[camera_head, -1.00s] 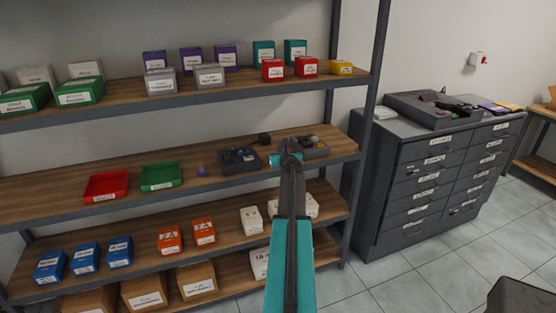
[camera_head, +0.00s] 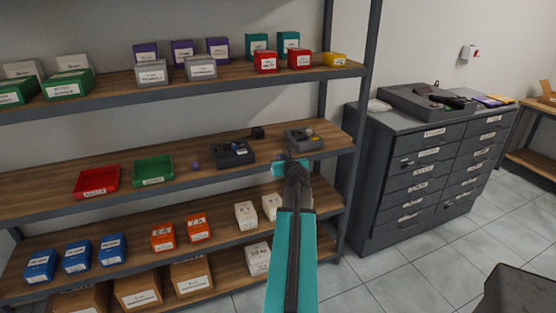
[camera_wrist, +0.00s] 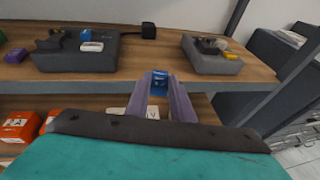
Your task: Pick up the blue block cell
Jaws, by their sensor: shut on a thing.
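In the wrist view, the blue block cell (camera_wrist: 159,80) sits between the two fingertips of my gripper (camera_wrist: 160,92). My gripper is shut on it, and the block is held in front of the middle shelf's front edge. In the head view, my gripper (camera_head: 290,163) is in front of the right part of that shelf. The block cannot be made out in the head view.
The middle shelf (camera_head: 110,205) holds a left dark device (camera_head: 234,155), a right dark device (camera_head: 304,140), a small black cube (camera_head: 257,132), a red tray (camera_head: 97,183) and a green tray (camera_head: 153,171). A dark drawer cabinet (camera_head: 425,170) stands to the right.

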